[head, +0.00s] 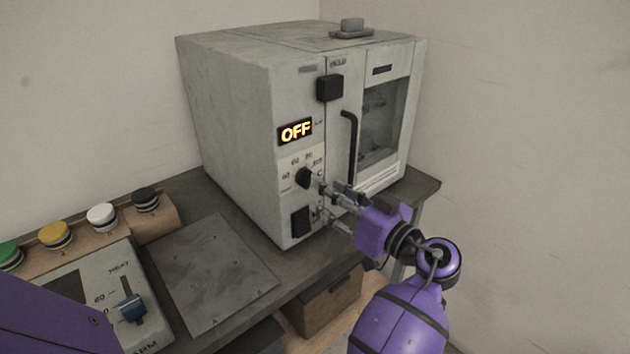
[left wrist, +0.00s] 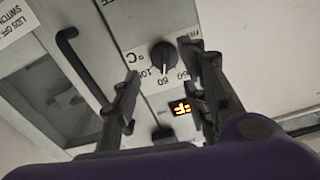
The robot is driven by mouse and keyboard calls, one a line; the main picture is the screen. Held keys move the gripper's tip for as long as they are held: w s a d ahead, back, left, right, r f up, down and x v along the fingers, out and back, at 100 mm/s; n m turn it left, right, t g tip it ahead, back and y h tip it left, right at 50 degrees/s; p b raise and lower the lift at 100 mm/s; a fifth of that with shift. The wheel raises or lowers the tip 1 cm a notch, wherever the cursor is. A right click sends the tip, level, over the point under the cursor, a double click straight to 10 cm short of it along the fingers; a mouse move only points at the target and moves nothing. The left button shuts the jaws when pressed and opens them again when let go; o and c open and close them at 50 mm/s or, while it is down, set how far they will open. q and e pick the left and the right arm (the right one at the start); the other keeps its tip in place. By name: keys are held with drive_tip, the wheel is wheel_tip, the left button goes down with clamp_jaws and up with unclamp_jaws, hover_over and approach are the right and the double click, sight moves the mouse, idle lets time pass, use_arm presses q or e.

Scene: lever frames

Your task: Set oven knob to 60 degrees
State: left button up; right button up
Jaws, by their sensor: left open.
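The oven (head: 235,115) is a pale grey box on the bench, and its lit display (head: 295,131) reads OFF. Its round black knob (head: 304,177) sits below the display, with printed numbers around it. In the left wrist view the knob (left wrist: 163,57) appears upside down, between and beyond my fingers, with a pale pointer mark; its exact setting is hard to read. My left gripper (head: 322,203) is open and empty in front of the panel, close to the knob, with no clear contact. My right gripper is not in view.
A black door handle (head: 350,145) stands right of the knob. Black square buttons (head: 329,88) sit above and below it. A grey plate (head: 210,272) lies on the bench at left, beside a slider box (head: 95,290) and several coloured buttons. A wall closes the back.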

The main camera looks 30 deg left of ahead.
sight(306, 178)
use_arm(q)
drive_tip(key=shift+p+x, duration=0.6)
drive_tip(key=shift+x, duration=2.35)
drive_tip(key=shift+r, duration=0.1)
clamp_jaws()
